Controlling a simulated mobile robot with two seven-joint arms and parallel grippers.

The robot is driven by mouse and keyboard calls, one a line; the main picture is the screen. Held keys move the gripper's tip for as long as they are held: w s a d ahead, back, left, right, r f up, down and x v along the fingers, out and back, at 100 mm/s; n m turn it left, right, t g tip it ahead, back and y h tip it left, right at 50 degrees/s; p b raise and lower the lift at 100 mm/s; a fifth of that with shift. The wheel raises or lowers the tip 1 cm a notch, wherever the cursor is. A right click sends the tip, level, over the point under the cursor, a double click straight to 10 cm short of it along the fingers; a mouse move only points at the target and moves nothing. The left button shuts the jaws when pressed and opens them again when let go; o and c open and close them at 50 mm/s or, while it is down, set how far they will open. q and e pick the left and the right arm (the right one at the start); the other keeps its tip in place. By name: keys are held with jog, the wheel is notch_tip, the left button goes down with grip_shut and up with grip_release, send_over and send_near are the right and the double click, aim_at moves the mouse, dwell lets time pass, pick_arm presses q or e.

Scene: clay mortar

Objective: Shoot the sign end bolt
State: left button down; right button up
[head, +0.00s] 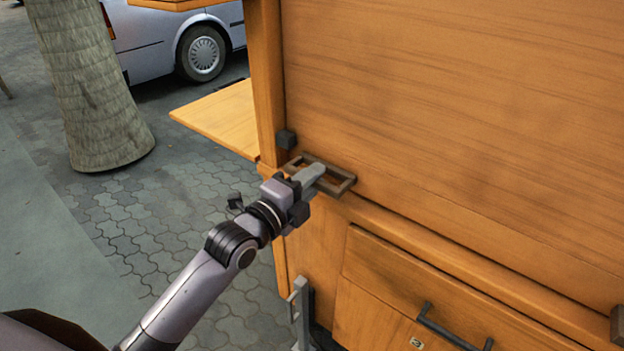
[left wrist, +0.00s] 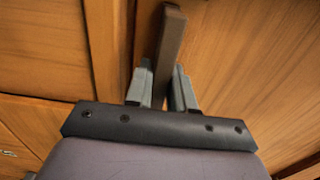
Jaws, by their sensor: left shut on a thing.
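The bolt seems to be the dark brown bar piece (head: 345,186), which looks like a rectangular loop, at the lower left corner of a big wooden panel (head: 450,110) in the head view. My left gripper (head: 312,174) is shut on it. In the left wrist view the brown bar (left wrist: 171,45) passes between the two grey fingers of my left gripper (left wrist: 161,85). The fingers and wrist hide part of the bar. A small dark block (head: 286,139) sits on the wooden post just above. My right gripper is not in view.
A wooden shelf (head: 222,117) juts out behind the post. Below the panel is a drawer front with a dark handle (head: 455,332). Another brown piece (head: 617,326) shows at the right edge. A tree trunk (head: 90,85) and a parked car (head: 155,35) stand behind on paving.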

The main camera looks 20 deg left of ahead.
aim_at(288, 172)
pick_arm(q)
jog(key=a, duration=0.1)
jog(key=w+a, duration=0.1)
jog(key=a, duration=0.1)
jog(key=shift+w+a, duration=0.15)
jog(key=shift+a, duration=0.15)
jog(key=shift+w+a+p, duration=0.25)
jog(key=shift+a+p, duration=0.05)
jog(key=shift+a, duration=0.35)
jog(key=c, duration=1.1)
grip_release()
jog(key=shift+a, duration=0.1)
jog(key=shift+o, duration=0.2)
jog(key=shift+s, duration=0.2)
jog(key=v, duration=0.6)
jog(key=shift+s+a, duration=0.15)
jog(key=shift+s, duration=0.2)
